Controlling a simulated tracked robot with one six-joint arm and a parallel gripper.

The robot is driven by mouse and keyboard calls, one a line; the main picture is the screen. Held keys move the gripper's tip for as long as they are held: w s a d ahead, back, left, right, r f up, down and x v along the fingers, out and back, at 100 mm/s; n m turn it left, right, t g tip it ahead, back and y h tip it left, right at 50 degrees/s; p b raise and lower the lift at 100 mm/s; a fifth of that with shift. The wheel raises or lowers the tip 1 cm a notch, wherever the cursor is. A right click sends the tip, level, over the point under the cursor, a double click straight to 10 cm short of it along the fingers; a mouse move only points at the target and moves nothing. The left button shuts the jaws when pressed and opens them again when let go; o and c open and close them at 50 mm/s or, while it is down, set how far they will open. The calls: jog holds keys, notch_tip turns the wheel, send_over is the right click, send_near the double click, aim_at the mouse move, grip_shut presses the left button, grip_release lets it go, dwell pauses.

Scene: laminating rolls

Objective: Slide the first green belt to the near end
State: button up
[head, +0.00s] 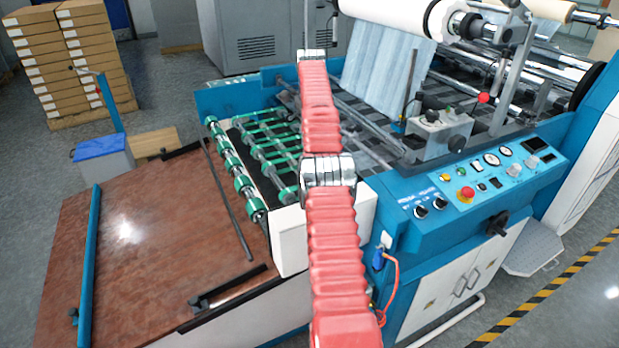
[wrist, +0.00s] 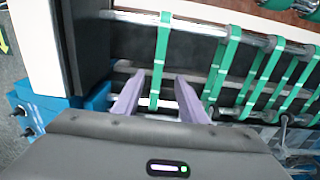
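In the wrist view, the first green belt (wrist: 161,50) is the leftmost of several green belts. It runs up and down the picture around thin metal rollers. My gripper (wrist: 158,77) is open, with one pale purple finger on each side of this belt. A gap shows between the belt and each finger. Whether the fingers reach down to belt depth is hard to tell. In the head view, several green belts (head: 268,137) show left of my red-sleeved arm, which hides part of the belt section and the gripper.
In the wrist view, a white end panel (wrist: 44,45) and dark side plate (wrist: 88,40) stand left of the belt. More green belts (wrist: 222,65) sit to the right. In the head view, a brown table (head: 150,235) and blue control panel (head: 480,180) flank the belts.

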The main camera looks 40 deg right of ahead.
jog(key=shift+f, duration=0.15)
jog(key=shift+f, duration=6.75)
grip_shut()
